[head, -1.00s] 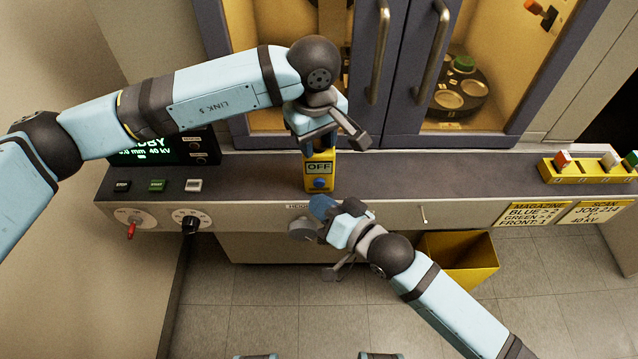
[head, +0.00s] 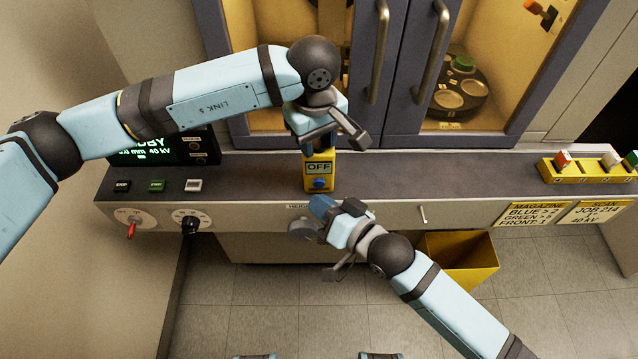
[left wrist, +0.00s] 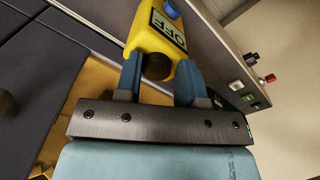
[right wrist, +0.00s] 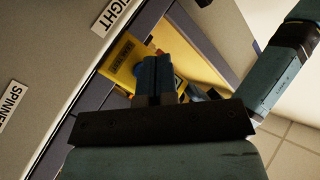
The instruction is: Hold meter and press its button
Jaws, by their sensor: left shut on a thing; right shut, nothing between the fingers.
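The yellow meter (head: 320,172) stands at the front of the dark counter, its display reading OFF and its blue button (head: 319,184) below that. My left gripper (head: 318,146) is shut on the meter's upper end; the left wrist view shows its blue fingers (left wrist: 160,82) on both sides of the yellow body (left wrist: 153,35). My right gripper (head: 318,204) is shut and empty, just in front of and below the button. In the right wrist view its closed fingers (right wrist: 156,75) point at the meter (right wrist: 122,62) and partly cover the blue button. I cannot tell whether they touch it.
A cabinet with vertical handles (head: 432,55) stands behind the counter. A yellow rack with coloured pieces (head: 590,172) is at the right. Push buttons (head: 157,186) and knobs (head: 190,222) are at the left. A yellow bin (head: 462,262) sits below the counter front.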

